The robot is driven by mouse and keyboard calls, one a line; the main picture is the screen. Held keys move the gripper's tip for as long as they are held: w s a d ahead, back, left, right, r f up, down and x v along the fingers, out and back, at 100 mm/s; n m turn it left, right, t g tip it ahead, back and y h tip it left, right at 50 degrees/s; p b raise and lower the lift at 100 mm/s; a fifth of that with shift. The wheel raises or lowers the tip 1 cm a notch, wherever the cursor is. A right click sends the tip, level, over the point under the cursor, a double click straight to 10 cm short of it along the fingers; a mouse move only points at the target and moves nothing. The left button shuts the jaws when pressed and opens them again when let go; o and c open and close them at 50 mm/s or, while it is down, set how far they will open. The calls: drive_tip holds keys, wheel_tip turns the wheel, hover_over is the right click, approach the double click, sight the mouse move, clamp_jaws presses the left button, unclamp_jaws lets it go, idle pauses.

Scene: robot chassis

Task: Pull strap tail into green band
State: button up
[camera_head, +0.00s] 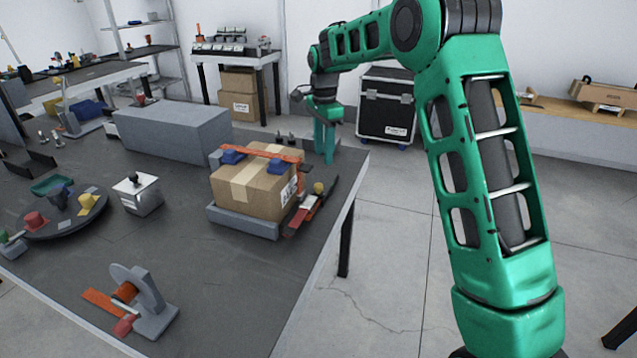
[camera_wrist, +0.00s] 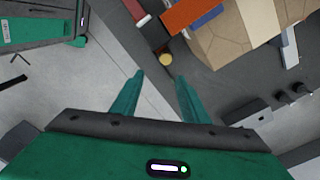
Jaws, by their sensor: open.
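A cardboard box (camera_head: 250,190) sits in a grey tray (camera_head: 240,222) near the table's right edge. An orange strap (camera_head: 275,152) crosses its top, with blue blocks (camera_head: 232,157) beside it; the strap also shows in the wrist view (camera_wrist: 192,14). At the box's right side is a red, white and dark piece (camera_head: 306,208) with a yellow knob (camera_head: 319,187), also in the wrist view (camera_wrist: 166,59). I cannot make out a separate strap tail or a green band. My gripper (camera_head: 325,158) hangs behind and right of the box, apart from it. Its fingers (camera_wrist: 158,82) are open and empty.
A long grey block (camera_head: 175,133) stands behind the box. A metal cube (camera_head: 138,193), a round dark tray (camera_head: 62,215) with coloured parts and a grey strap dispenser-like stand (camera_head: 147,302) are to the left. Open floor lies right of the table; a black case (camera_head: 386,105) stands beyond.

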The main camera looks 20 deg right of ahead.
sight(319, 185)
drive_tip(key=f, duration=0.7)
drive_tip(key=w+a+f, duration=0.1)
drive_tip(key=f, duration=0.3)
drive_tip(key=shift+a+f, duration=0.1)
drive_tip(key=shift+f, duration=0.15)
